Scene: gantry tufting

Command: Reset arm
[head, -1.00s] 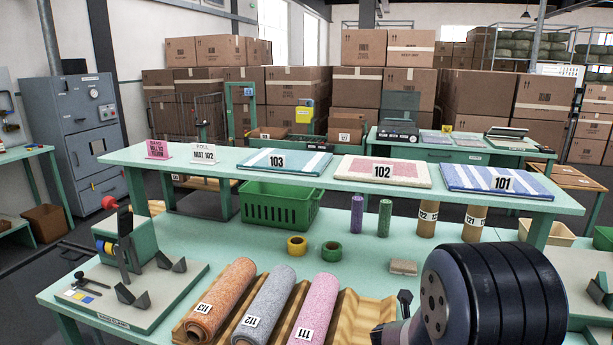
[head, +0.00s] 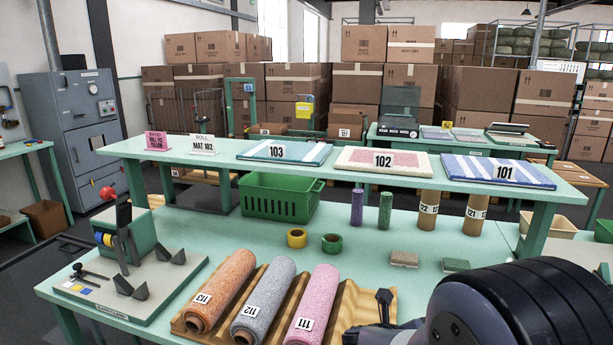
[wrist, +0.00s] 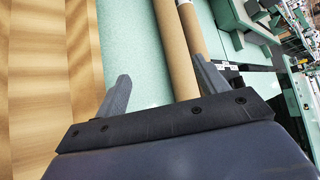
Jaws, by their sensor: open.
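My gripper (wrist: 163,88) is open and empty, its two grey fingers spread apart in the wrist view. In the head view only a dark fingertip part of my gripper (head: 384,300) shows, over the right end of the wooden cradle (head: 372,308); my arm hides the rest. Mat rolls 113 (head: 220,289), 112 (head: 264,300) and 111 (head: 312,305) lie side by side in the cradle, left of my gripper. In the wrist view two brown cardboard tubes (wrist: 172,45) show beyond and between the fingers, apart from them.
A raised shelf (head: 345,185) carries flat mats 103 (head: 305,152), 102 (head: 362,160) and 101 (head: 475,172). Below are a green crate (head: 280,197), yellow tape (head: 297,238), green tape (head: 332,243) and two small blocks (head: 404,259).

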